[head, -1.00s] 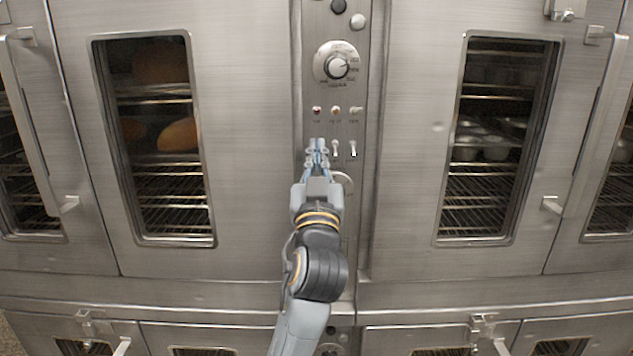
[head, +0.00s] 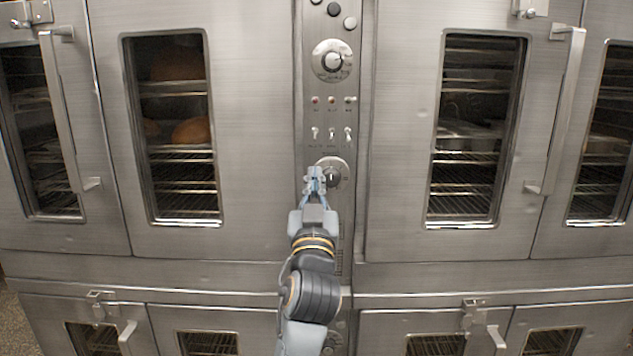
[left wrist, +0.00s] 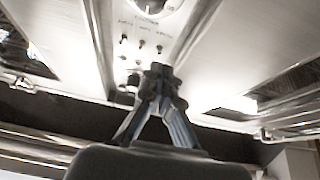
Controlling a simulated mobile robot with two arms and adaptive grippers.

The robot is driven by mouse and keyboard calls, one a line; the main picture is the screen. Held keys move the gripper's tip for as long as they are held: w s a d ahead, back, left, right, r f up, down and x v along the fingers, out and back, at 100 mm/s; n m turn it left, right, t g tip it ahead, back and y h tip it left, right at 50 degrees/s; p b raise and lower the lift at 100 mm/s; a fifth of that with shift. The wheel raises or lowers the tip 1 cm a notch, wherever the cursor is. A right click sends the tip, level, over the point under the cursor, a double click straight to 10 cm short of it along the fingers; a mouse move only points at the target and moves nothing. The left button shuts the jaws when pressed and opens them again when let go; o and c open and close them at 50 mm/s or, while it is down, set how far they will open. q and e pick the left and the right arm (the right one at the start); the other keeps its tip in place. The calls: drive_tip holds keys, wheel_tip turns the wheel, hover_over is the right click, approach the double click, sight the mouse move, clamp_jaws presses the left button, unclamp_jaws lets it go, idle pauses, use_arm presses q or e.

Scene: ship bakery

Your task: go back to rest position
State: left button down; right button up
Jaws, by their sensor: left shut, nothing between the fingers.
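My left gripper (head: 315,181) is shut and empty. In the head view it stands in front of the steel control panel (head: 313,85), overlapping the left side of the lower round dial (head: 334,172). A row of small toggle switches (head: 331,134) is just above it, with small indicator lights over them. In the left wrist view my left gripper (left wrist: 160,78) shows with fingertips together, below the switches (left wrist: 142,44). I cannot tell the exact gap between fingertips and panel. My right gripper is not in view.
Oven doors with glass windows flank the panel; the left window (head: 175,180) shows loaves on racks. Vertical handles (head: 62,110) (head: 563,110) stick out from the doors. An upper dial (head: 332,61) is above the switches. Lower oven doors (head: 215,318) run below.

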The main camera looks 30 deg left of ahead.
use_arm(q)
drive_tip(key=s+d+f+m+g+h, duration=0.1)
drive_tip(key=s+d+f+g+h, duration=0.15)
drive_tip(key=f, duration=0.85)
drive_tip(key=s+d+f+m+g+h, duration=0.1)
drive_tip(key=s+f+m+g+h, duration=0.15)
drive_tip(key=f, duration=0.75)
drive_tip(key=s+d+f+m+g+h, duration=0.1)
drive_tip(key=s+f+g+h, duration=0.15)
drive_tip(key=f, duration=0.85)
drive_tip(key=s+d+f+m+g+h, duration=0.2)
drive_tip(key=s+d+f+g, duration=0.25)
drive_tip(key=s+f, duration=0.6)
drive_tip(key=s+d+f+m+g+h, duration=0.25)
drive_tip(key=s+d+f+g, duration=0.35)
drive_tip(key=s, duration=0.8)
wheel_tip(320, 180, down, 25)
drive_tip(key=s+a+p, duration=0.1)
drive_tip(key=a+p, duration=0.1)
drive_tip(key=s+a+f+g+p, duration=0.1)
drive_tip(key=s+a+f, duration=0.2)
drive_tip(key=s+f, duration=1)
drive_tip(key=s, duration=0.3)
drive_tip(key=shift+s+f, duration=0.3)
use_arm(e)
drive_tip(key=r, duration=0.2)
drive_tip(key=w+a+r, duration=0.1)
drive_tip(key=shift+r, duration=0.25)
